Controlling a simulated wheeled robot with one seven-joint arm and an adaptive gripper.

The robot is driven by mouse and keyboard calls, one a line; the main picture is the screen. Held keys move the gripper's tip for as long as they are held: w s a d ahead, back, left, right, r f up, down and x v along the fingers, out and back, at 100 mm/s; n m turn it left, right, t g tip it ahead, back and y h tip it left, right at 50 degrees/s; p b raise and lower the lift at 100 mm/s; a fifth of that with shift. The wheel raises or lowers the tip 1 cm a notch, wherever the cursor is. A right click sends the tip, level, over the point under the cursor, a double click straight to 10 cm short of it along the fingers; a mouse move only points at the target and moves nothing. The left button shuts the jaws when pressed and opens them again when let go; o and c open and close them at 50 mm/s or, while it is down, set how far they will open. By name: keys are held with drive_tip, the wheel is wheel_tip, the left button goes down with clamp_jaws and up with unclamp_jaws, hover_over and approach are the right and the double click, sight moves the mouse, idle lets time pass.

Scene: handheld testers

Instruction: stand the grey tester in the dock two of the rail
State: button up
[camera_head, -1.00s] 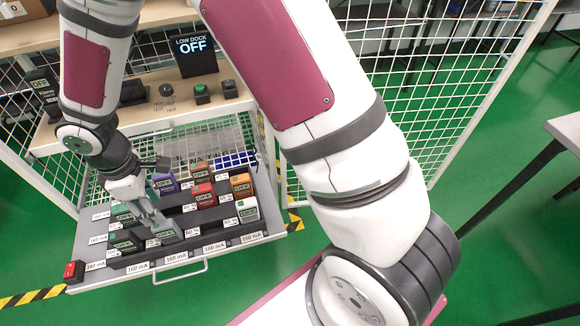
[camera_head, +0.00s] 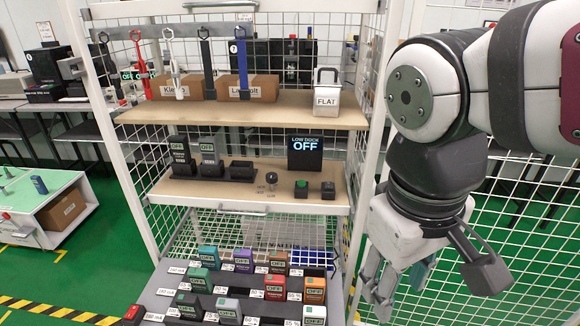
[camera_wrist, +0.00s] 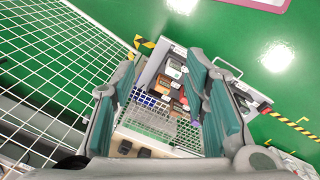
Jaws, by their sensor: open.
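On the middle shelf, a rail of dark docks (camera_head: 241,171) holds a dark tester (camera_head: 180,148) at its left and a grey tester (camera_head: 210,147) upright in the second place. The third place is empty. Another light grey tester (camera_head: 228,306) sits in the front row of the grey tray (camera_head: 160,292) below, its lower part cut off. My gripper (camera_head: 398,282) hangs to the right of the rack, well apart from both. In the wrist view, my gripper (camera_wrist: 165,85) has its teal-padded fingers spread, with nothing held between them.
The tray also holds a purple tester (camera_head: 243,259), a red tester (camera_head: 274,285) and several others. A display (camera_head: 305,154) reads LOW DOCK OFF. Tools hang above the upper shelf's boxes (camera_head: 250,88). A wire mesh panel (camera_head: 480,190) is beside my gripper.

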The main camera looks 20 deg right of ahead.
drive_tip(key=shift+m+y, duration=0.6)
drive_tip(key=shift+m, duration=0.2)
drive_tip(key=s, duration=0.5)
drive_tip(key=shift+s+a, duration=0.15)
drive_tip(key=shift+a, duration=0.05)
wheel_tip(320, 180, up, 23)
drive_tip(key=t+p, duration=0.3)
drive_tip(key=p, duration=1.8)
drive_tip(key=shift+r+t+p, duration=0.15)
drive_tip(key=shift+t+p, duration=0.15)
drive_tip(key=shift+t, duration=0.1)
